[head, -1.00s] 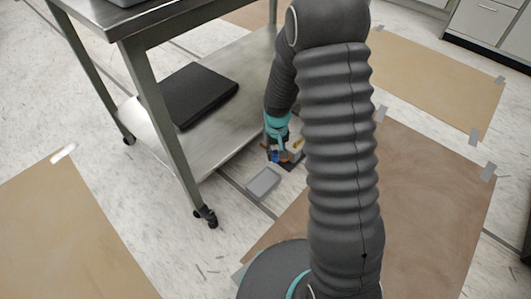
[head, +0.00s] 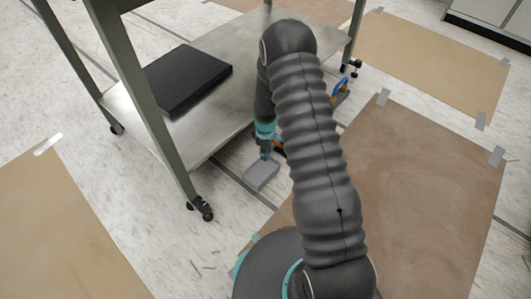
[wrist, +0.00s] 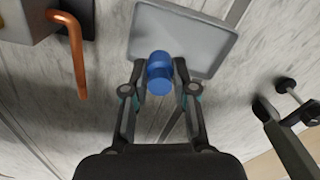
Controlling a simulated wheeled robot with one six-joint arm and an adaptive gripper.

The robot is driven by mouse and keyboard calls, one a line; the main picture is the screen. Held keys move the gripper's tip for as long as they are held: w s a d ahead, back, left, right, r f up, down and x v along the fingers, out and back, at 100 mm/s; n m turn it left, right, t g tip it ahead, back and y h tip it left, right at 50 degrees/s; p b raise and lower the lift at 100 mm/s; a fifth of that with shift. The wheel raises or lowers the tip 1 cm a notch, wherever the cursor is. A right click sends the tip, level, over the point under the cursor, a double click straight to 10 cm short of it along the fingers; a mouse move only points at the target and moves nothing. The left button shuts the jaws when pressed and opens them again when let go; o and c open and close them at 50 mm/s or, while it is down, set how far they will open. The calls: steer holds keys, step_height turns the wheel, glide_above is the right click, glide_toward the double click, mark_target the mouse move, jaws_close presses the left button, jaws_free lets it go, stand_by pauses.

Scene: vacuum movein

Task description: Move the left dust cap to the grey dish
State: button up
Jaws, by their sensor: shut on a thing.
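A blue dust cap (wrist: 159,74) is between the fingertips of my gripper (wrist: 159,68), which is shut on it. In the head view, my gripper (head: 265,152) points down at the far edge of the grey dish (head: 262,175). The shallow, rectangular dish lies on the floor beside the cart. In the wrist view, the cap overlaps the near edge of the empty-looking dish (wrist: 205,32). I cannot tell how high the cap is above it. Whether this cap is the left one cannot be told.
A steel cart (head: 215,130) with a black slab (head: 187,78) on its lower shelf stands close on the left. A copper pipe (wrist: 78,55) on a grey body is near my gripper. A blue and yellow part (head: 341,88) shows behind my arm. Floor before the dish is clear.

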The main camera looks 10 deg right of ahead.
steer(key=shift+f+b, duration=0.6)
steer(key=shift+f, duration=0.8)
steer(key=shift+f+b, duration=0.4)
steer(key=shift+f+b, duration=0.2)
steer(key=shift+b, duration=0.2)
steer(key=shift+s+f, duration=0.1)
steer(key=shift+f, duration=0.95)
stand_by(1.0)
steer(key=o, duration=1.3)
steer(key=shift+r, duration=0.15)
steer(key=shift+r+p, duration=4.1)
steer(key=shift+r, duration=3.8)
